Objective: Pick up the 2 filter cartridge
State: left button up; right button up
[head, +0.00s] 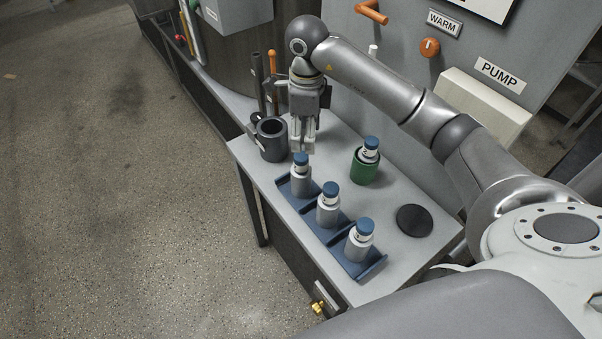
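Three white-grey filter cartridges with blue caps stand upright in a blue rack (308,216): a back one (301,181), a middle one (328,210) and a front one (358,246). A fourth blue-capped cartridge (369,154) stands in a green cup (365,172) to the right. The marks on their labels are too small to read surely, so I cannot tell which is number 2. My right gripper (304,147) points down just behind the back cartridge, apparently apart from it. Nothing shows between its fingers, but their gap is unclear. My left gripper is out of view.
A dark hollow cylinder (272,146) stands left of my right gripper, with upright rods (258,82) behind it. A black disc (414,220) lies on the grey bench (405,187). The grey panel with WARM and PUMP labels (499,74) rises behind. The floor at left is clear.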

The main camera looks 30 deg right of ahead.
aim_at(301, 156)
notch_tip(301, 156, down, 4)
jog(key=shift+a+f+p, duration=0.1)
jog(key=shift+f+p, duration=0.05)
jog(key=shift+p, duration=0.3)
jog(key=shift+a+f, duration=0.1)
jog(key=shift+f, duration=0.2)
jog(key=f, duration=0.1)
jog(key=f+p, duration=0.1)
jog(key=f, duration=0.1)
jog(key=f+p, duration=0.1)
jog(key=shift+w+a+f, duration=0.15)
jog(key=shift+w+a, duration=0.05)
jog(key=shift+w, duration=0.15)
jog(key=shift+f, duration=0.2)
grip_shut()
